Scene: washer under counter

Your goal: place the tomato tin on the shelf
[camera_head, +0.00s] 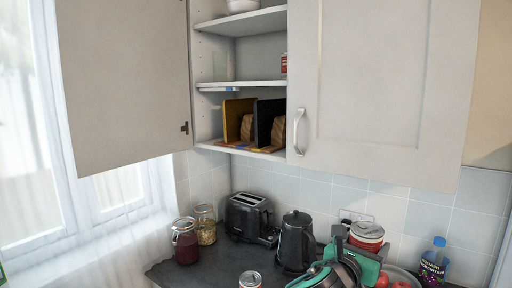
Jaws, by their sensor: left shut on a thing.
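A red tin with a silver lid (367,233) shows at the lower right, in front of the tiled wall. My left gripper (346,233), teal and black, is shut on this tin and holds it roughly upright. The lower part of the tin is hidden by the gripper. The open wall cabinet's shelf (240,84) is up and left of the tin; its middle board has a small red item (284,64) at the right, partly hidden by the door. My right gripper is not in view.
The left cabinet door (125,85) is open; a closed door (385,85) is at right. Upright boards (237,118) fill the lower shelf. A toaster (248,216), kettle (295,240), jars (186,242), another tin (250,280), fruit bowl (413,281) and bottle (433,262) occupy the counter.

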